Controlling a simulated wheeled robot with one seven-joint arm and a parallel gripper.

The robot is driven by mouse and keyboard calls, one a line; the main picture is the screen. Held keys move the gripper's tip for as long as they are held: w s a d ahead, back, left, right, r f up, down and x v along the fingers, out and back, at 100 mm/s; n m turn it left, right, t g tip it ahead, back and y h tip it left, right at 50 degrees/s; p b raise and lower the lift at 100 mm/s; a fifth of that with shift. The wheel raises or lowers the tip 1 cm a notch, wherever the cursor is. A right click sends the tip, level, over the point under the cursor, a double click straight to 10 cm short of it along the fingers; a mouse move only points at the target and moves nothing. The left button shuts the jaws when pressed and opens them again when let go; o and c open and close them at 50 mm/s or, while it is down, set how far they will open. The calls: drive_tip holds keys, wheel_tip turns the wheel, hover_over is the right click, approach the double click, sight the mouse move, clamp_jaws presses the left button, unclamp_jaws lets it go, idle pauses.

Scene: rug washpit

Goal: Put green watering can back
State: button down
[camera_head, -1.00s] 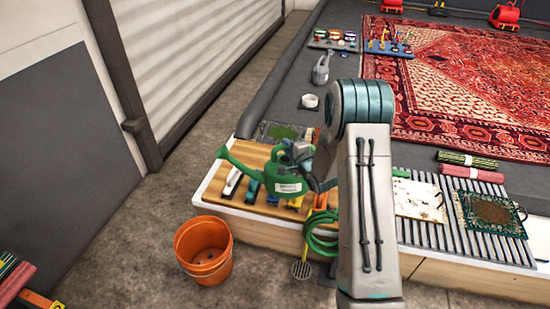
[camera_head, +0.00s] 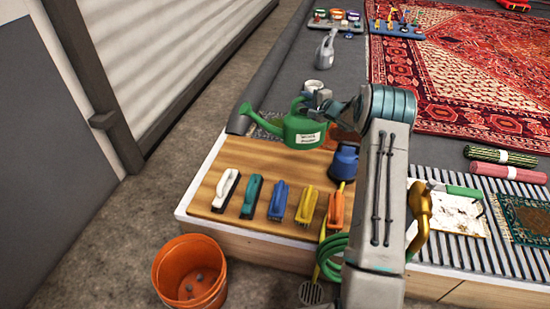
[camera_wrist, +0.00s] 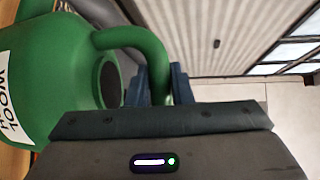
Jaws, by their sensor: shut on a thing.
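The green watering can (camera_head: 304,131) has a white label and a spout pointing left. My gripper (camera_head: 318,100) is shut on its handle, at the top of the can. In the head view the can is over the far edge of the wooden board (camera_head: 213,188); I cannot tell whether it touches anything below. In the wrist view the can (camera_wrist: 40,75) fills the left side, and its curved handle runs between the jaws of my gripper (camera_wrist: 158,85).
Several brushes, such as the blue one (camera_head: 279,201), lie in a row on the board. An orange bucket (camera_head: 189,272) stands on the floor in front. A white cup (camera_head: 321,88) is behind the can. A red rug (camera_head: 470,75) lies at right.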

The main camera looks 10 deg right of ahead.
sight(289, 121)
drive_tip(key=shift+w+d+f, duration=0.1)
drive_tip(key=shift+w+d, duration=0.2)
drive_tip(key=shift+w, duration=0.4)
drive_tip(key=shift+w+a+f+b, duration=0.1)
drive_tip(key=shift+a+f+b, duration=0.2)
drive_tip(key=shift+b, duration=0.15)
drive_tip(key=a+f+b, duration=0.6)
drive_tip(key=a+f, duration=0.4)
drive_tip(key=a, duration=0.1)
drive_tip(key=shift+w+b, duration=0.35)
drive_tip(key=shift+w, duration=0.05)
drive_tip(key=shift+f, duration=0.2)
drive_tip(key=c, duration=1.3)
unclamp_jaws()
drive_tip(key=shift+f, duration=0.1)
